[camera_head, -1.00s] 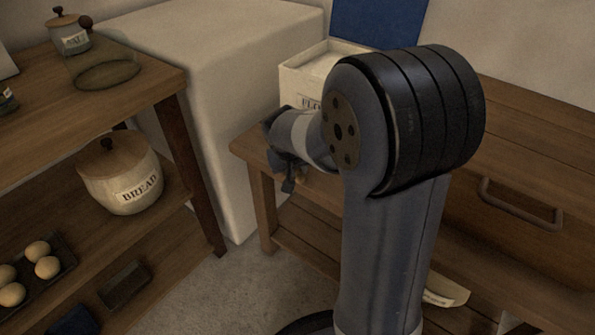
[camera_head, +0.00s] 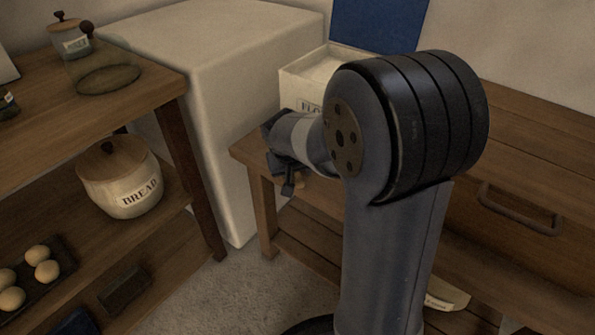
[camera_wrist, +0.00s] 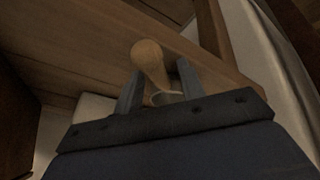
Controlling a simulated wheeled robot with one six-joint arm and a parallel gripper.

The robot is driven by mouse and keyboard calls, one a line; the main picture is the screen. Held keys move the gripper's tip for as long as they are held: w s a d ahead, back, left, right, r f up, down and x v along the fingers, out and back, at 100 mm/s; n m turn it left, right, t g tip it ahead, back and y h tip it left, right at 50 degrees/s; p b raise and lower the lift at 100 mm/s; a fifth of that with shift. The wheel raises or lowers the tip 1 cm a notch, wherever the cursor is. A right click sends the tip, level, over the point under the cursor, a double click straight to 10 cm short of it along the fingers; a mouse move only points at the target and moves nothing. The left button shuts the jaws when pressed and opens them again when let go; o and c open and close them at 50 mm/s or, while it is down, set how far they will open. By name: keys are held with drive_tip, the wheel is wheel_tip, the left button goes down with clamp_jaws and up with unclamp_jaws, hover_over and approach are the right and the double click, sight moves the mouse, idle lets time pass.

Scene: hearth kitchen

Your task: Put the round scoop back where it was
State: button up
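My gripper (camera_wrist: 160,72) shows in the wrist view with its two grey fingers on either side of the round scoop (camera_wrist: 150,62). The scoop has a rounded wooden handle and a pale rim near the gripper's palm; the rest of it is hidden behind the palm. The fingers appear shut on it. In the head view my gripper (camera_head: 288,182) hangs by the left front corner of the wooden bench, partly hidden by my wrist. The flour box (camera_head: 300,88), cream with a label, stands open on the bench behind my arm, with pale contents.
The wooden bench (camera_head: 530,130) has a drawer handle (camera_head: 520,208). A pale block (camera_head: 225,60) stands left of it. Floor between is clear.

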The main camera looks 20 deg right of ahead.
drive_tip(key=p+v, duration=0.3)
drive_tip(key=v, duration=0.8)
drive_tip(key=shift+r, duration=0.25)
